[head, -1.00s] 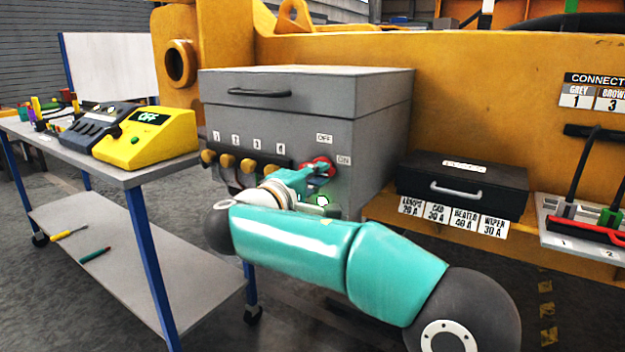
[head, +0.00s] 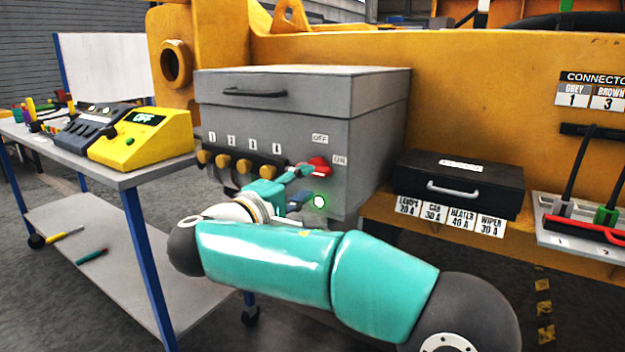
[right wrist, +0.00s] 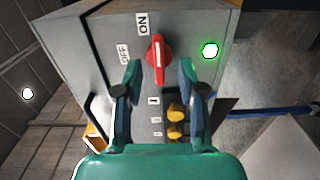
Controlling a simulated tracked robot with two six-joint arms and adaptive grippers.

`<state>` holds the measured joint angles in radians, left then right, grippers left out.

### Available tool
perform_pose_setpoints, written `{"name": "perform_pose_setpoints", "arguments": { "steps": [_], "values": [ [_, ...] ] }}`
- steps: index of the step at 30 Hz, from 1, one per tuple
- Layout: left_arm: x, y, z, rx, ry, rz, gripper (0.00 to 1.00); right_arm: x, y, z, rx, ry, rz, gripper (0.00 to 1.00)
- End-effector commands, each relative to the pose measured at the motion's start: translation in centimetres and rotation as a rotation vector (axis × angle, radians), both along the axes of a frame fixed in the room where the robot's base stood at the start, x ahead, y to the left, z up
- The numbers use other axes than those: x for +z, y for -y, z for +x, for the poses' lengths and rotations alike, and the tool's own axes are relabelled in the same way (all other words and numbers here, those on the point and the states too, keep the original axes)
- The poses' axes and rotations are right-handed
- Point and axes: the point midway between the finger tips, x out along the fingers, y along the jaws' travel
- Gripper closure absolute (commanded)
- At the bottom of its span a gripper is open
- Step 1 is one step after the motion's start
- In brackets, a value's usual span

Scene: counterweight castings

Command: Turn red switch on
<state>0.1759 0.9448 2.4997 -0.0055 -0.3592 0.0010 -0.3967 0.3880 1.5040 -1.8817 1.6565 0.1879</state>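The red switch (head: 320,166) is on the front of the grey box (head: 370,140), beside the OFF label (head: 320,138) and the ON label (head: 340,160). In the right wrist view the red switch (right wrist: 158,60) has its narrow end on the ON label's side. A round green light (head: 319,201) glows below it; the light (right wrist: 210,50) also shows in the right wrist view. My right gripper (head: 300,184) is open just in front of the switch. In the right wrist view its fingers (right wrist: 160,72) are apart on either side of the handle, with gaps. My left gripper is out of view.
Several yellow knobs (head: 223,161) line the box front left of the switch. A black case (head: 462,185) sits on the yellow ledge at right. A table (head: 150,172) with a yellow device (head: 140,138) stands at left. Black cables (head: 578,165) hang at far right.

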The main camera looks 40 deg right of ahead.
Motion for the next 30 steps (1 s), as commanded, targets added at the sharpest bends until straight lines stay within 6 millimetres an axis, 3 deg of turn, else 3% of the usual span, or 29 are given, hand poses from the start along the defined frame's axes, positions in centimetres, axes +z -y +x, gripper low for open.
{"name": "perform_pose_setpoints", "arguments": {
  "steps": [6,12,30],
  "values": [
    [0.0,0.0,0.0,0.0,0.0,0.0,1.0,0.0,-4.1,-1.7,0.003,-0.001,0.0,0.6],
    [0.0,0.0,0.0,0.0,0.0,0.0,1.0,-0.1,-6.1,-2.7,-0.001,-0.001,0.001,0.6],
    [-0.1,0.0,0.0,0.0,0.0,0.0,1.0,-0.2,-6.4,-2.8,-0.001,-0.003,0.002,0.6]
  ]
}}
